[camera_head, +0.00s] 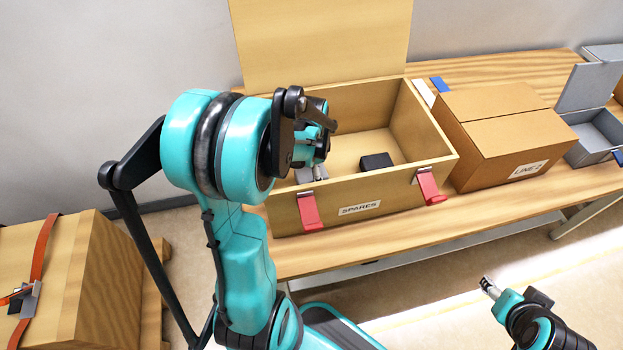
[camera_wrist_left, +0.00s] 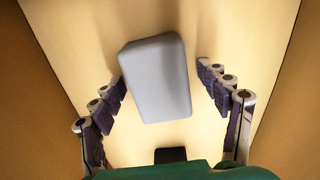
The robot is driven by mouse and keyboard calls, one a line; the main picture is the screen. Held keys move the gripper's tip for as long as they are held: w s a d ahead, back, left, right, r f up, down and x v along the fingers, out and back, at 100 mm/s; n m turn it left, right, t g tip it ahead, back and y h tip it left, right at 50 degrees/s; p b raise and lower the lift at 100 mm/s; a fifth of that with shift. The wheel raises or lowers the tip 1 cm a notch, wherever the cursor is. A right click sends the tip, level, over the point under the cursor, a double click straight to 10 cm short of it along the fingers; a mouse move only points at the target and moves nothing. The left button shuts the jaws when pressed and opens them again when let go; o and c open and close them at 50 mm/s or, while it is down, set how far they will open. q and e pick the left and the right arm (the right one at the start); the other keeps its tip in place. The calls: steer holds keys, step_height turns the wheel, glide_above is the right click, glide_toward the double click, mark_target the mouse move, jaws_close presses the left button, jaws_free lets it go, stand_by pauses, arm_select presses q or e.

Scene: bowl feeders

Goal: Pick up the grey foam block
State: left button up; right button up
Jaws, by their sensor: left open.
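The grey foam block (camera_wrist_left: 157,78) lies on the floor of the wooden SPARES box (camera_head: 300,195), seen from above in the left wrist view and slightly tilted in the picture. My left gripper (camera_wrist_left: 162,80) is open, its two fingers on either side of the block in that view, with nothing gripped. How far the fingertips are above the block cannot be told. In the head view my left gripper (camera_head: 314,173) reaches down into the left part of the box, and my arm hides much there. My right gripper (camera_head: 489,287) is off the table at lower right, too small to read.
A black block (camera_head: 376,162) lies in the box, right of my left gripper; a dark block also shows in the wrist view (camera_wrist_left: 170,155). The box lid stands open behind. Red latches (camera_head: 428,186) hang in front. A closed carton (camera_head: 505,135) stands to the right.

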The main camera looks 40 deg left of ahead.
arm_select(q)
steer(key=shift+r, duration=0.1)
steer(key=c, duration=1)
steer(key=shift+c, duration=0.2)
